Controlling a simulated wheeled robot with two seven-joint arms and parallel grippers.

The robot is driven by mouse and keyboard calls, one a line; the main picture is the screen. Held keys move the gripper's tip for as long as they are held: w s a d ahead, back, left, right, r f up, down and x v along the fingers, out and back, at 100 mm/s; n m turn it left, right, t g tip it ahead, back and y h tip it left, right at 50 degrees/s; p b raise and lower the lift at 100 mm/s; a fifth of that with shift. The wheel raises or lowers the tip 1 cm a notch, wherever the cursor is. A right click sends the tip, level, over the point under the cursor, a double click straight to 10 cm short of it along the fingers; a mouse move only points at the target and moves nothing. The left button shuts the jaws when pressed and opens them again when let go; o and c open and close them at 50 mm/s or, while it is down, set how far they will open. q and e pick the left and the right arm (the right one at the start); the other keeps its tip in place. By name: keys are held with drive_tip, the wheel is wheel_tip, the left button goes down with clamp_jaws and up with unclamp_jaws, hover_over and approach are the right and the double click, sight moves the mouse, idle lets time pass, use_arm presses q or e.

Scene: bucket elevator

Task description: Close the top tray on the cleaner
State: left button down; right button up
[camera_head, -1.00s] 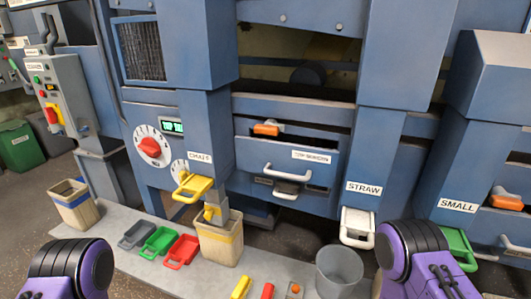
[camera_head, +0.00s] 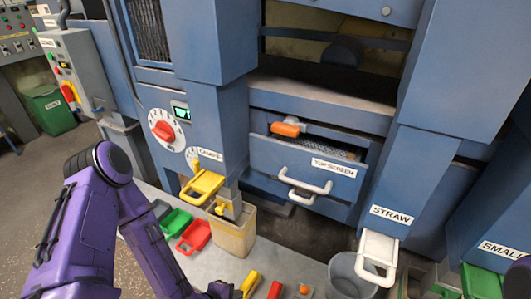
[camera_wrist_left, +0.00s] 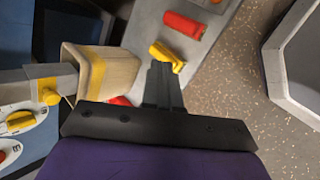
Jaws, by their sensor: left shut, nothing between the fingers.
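The top tray (camera_head: 275,157) is a blue drawer with a "TOP SCREEN" label and a white bar handle (camera_head: 305,180). It stands pulled out from the blue cleaner (camera_head: 335,108), with its mesh showing inside. An orange-handled piece (camera_head: 287,129) is at its upper left. My left gripper (camera_head: 222,291) is low at the bottom edge, in front of and below the tray, apart from it. In the left wrist view its black fingers (camera_wrist_left: 163,88) are together and empty, beside a yellow-handled item (camera_wrist_left: 166,56). My right gripper is out of view.
A yellow chute tray (camera_head: 202,187) and a beige bin (camera_head: 236,232) stand left of the top tray. A grey bucket (camera_head: 349,277) and white straw chute (camera_head: 378,252) stand at the lower right.

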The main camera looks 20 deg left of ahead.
sight(264, 158)
use_arm(q)
drive_tip(key=w+a+r+n+t+p, duration=0.1)
drive_tip(key=w+a+r+n+t, duration=0.15)
drive_tip(key=w+r+n, duration=0.4)
drive_tip(key=w+a+r+n+t+p, duration=0.15)
drive_tip(key=r+n+t, duration=0.25)
drive_tip(key=r, duration=0.6)
drive_tip(key=w+a+r+n+t+p, duration=0.1)
drive_tip(key=w+r+n+t+p, duration=0.25)
drive_tip(key=r, duration=0.55)
use_arm(e)
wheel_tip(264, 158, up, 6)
drive_tip(key=b, duration=0.2)
use_arm(q)
drive_tip(key=shift+n+y, duration=0.6)
drive_tip(key=shift+n, duration=0.2)
drive_tip(key=w+b, duration=0.3)
drive_tip(key=w, duration=0.3)
drive_tip(key=w+b, duration=0.3)
drive_tip(key=w, duration=0.4)
drive_tip(key=shift+w+d+r, duration=0.15)
drive_tip(key=shift+w+d, duration=0.05)
drive_tip(key=shift+w, duration=0.45)
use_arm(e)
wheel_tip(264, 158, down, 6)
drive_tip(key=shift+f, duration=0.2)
use_arm(q)
drive_tip(key=shift+a, duration=0.1)
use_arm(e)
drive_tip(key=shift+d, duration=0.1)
